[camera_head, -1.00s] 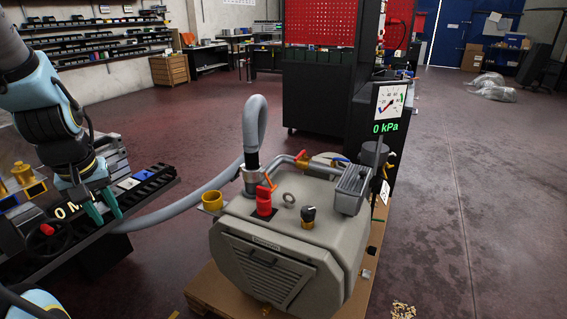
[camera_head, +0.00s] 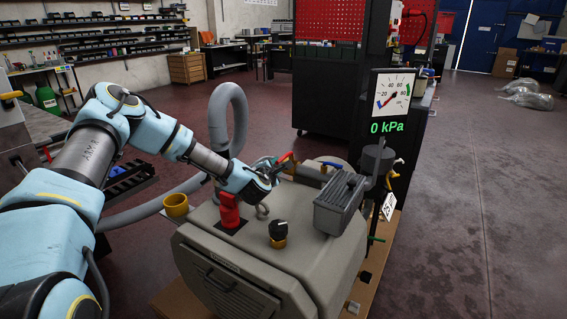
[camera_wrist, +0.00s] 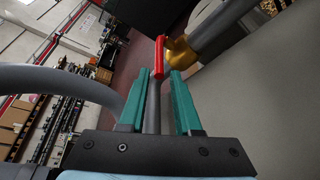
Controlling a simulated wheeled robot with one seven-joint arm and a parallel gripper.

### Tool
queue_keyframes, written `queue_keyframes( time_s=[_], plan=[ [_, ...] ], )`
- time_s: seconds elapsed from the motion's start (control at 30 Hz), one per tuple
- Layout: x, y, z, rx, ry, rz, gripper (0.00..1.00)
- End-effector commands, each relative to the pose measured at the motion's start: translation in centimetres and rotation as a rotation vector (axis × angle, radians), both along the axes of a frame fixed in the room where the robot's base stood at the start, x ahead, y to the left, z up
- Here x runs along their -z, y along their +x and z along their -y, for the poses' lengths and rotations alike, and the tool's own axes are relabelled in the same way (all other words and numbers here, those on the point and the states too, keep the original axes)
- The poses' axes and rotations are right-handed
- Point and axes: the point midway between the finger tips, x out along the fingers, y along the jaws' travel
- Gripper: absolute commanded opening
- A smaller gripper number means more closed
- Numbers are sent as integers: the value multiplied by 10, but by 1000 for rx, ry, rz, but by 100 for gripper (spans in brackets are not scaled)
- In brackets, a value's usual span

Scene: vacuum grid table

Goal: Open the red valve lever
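The red valve lever (camera_wrist: 160,57) shows in the wrist view as a narrow red bar on a brass valve body (camera_wrist: 181,53) on a grey pipe. In the head view the red lever (camera_head: 285,157) is small and partly hidden by my gripper (camera_head: 270,163). In the wrist view my gripper (camera_wrist: 160,76) is open, with its two green fingers on either side of the lever's near end. Gaps show between lever and fingers. The gauge (camera_head: 391,98) above the pump reads 0 kPa.
The grey pump housing (camera_head: 285,235) is just below my gripper. A grey hose (camera_head: 217,125) loops up behind my wrist.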

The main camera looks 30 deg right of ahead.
Motion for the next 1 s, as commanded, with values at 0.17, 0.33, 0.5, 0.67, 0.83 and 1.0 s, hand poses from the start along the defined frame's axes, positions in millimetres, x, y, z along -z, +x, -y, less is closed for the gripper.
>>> queue_keyframes(
  time_s=[0.17,0.33,0.5,0.67,0.83,1.0],
  plan=[
    [4,9,7,-33,-43,-16,32],
    [8,27,23,-33,-42,-15,32],
    [15,49,44,-32,-41,-15,32],
    [21,66,59,-30,-40,-15,32],
    [24,77,69,-30,-40,-15,32],
    [26,81,72,-29,-38,-15,32]
  ],
)
